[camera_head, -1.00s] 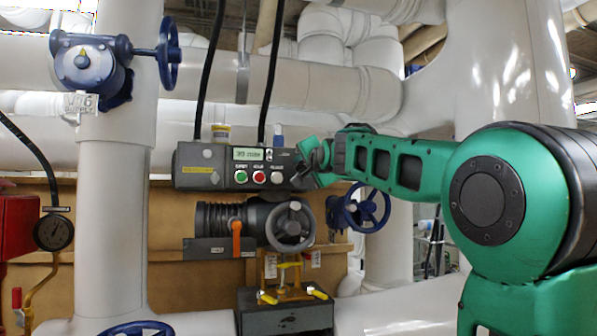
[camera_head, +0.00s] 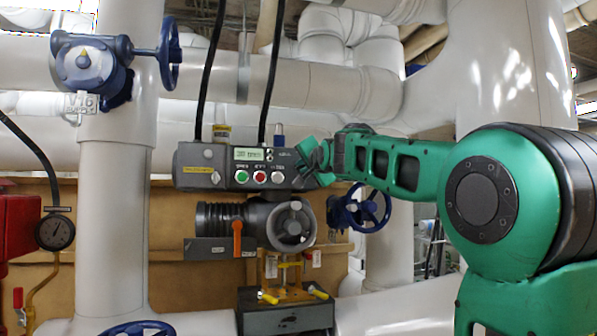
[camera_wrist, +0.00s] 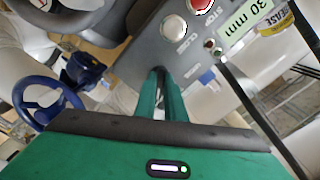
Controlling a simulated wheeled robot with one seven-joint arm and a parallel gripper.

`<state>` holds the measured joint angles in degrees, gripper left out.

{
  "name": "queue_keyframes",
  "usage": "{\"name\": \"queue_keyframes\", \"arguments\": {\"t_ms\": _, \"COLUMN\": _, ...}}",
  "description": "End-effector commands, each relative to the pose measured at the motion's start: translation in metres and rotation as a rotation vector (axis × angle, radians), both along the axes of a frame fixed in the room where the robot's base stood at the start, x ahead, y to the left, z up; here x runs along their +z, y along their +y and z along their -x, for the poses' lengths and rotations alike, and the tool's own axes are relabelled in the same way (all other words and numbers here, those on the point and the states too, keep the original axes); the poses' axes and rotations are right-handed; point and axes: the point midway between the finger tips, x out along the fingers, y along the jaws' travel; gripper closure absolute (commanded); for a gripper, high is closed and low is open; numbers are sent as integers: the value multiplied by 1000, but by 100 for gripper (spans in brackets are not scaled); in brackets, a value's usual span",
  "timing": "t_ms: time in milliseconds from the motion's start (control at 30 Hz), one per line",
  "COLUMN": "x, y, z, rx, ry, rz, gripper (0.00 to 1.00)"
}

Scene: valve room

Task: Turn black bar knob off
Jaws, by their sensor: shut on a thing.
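The grey control box (camera_head: 208,160) hangs in the middle, with a small display and a row of push buttons on its front. My gripper (camera_head: 314,158) is at the right end of this front. In the wrist view, my gripper (camera_wrist: 160,74) has its two green fingers close together against the box face (camera_wrist: 140,60). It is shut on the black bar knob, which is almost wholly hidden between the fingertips. I cannot tell the knob's angle or read its marks.
A white button (camera_wrist: 174,27) and a red button (camera_wrist: 200,5) sit near my fingers. Below the box is a grey handwheel (camera_head: 291,226) with an orange lever (camera_head: 237,238) beside it. A blue handwheel (camera_head: 368,209) stands behind my forearm. Black cables (camera_head: 270,75) rise from the box.

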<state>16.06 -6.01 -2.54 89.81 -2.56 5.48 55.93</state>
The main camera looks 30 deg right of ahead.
Motion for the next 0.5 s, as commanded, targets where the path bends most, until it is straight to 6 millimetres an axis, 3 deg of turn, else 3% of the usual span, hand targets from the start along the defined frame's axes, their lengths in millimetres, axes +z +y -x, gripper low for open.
{"name": "queue_keyframes", "arguments": {"t_ms": 500, "x": -1, "y": -1, "z": 0, "rx": 2, "ry": 121, "rz": 416, "gripper": 100}}
